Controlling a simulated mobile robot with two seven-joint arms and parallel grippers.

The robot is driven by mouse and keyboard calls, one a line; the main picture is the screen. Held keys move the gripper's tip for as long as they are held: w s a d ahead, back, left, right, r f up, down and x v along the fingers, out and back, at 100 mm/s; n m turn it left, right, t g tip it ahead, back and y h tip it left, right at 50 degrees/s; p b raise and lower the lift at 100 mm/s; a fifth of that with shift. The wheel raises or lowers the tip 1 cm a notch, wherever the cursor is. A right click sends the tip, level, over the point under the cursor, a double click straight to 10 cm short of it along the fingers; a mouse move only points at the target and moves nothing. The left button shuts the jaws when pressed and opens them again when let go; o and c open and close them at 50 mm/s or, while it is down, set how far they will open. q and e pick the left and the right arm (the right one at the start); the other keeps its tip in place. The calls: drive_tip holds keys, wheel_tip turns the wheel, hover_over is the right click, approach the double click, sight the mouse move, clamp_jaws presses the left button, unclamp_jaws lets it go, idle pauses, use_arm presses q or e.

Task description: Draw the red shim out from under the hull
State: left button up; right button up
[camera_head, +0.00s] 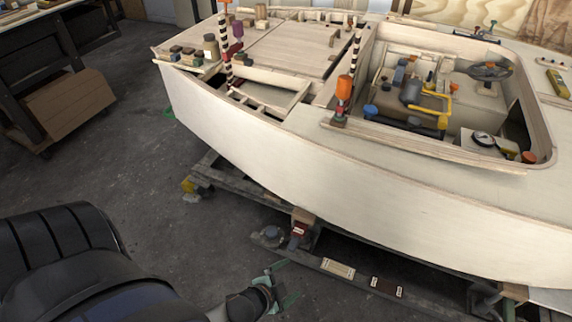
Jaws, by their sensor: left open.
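The pale plywood hull (290,165) rests on a low cradle across the middle and right. Under its near side, a small red piece, which looks like the red shim (298,230), sits below a tan wood block (303,215). It carries a pale label, and how far it reaches under the hull is hidden. My left gripper (283,283) comes in from the bottom left, low over the floor. Its green-tipped fingers are apart and empty, nearer to me than the red piece and not touching it. My right gripper is out of view.
A grey rail (335,283) with labelled pieces runs below the hull to the right. A dark round knob (271,233) stands left of the red piece. Tools and clamps crowd the hull's deck. The concrete floor (130,190) at left is clear.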

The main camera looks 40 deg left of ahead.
use_arm(q)
drive_tip(key=w+a+f+m+t+y+b, duration=0.1)
drive_tip(key=w+a+f+m+b, duration=0.3)
drive_tip(key=f+m+b, duration=0.3)
drive_tip(key=w+a+f+m+t+y+b, duration=0.1)
drive_tip(key=w+a+f+m+b, duration=0.4)
drive_tip(key=w+f+m+b, duration=0.2)
drive_tip(key=w+a+f+m+t+y+b, duration=0.1)
drive_tip(key=w+a+f+m+b, duration=0.3)
drive_tip(key=f+m+b, duration=0.4)
wheel_tip(320, 180, down, 4)
drive_tip(key=w+m, duration=0.1)
drive_tip(key=m, duration=0.2)
drive_tip(key=shift+w+a+r, duration=0.15)
drive_tip(key=shift+w+a, duration=0.1)
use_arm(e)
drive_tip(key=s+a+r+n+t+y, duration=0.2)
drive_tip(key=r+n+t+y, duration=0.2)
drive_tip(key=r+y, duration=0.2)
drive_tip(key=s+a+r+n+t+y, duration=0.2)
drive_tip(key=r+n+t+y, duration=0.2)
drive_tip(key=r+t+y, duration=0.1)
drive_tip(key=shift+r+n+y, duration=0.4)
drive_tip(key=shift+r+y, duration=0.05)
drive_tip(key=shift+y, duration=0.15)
use_arm(q)
drive_tip(key=shift+w+t+b, duration=0.1)
drive_tip(key=shift+t+b, duration=0.2)
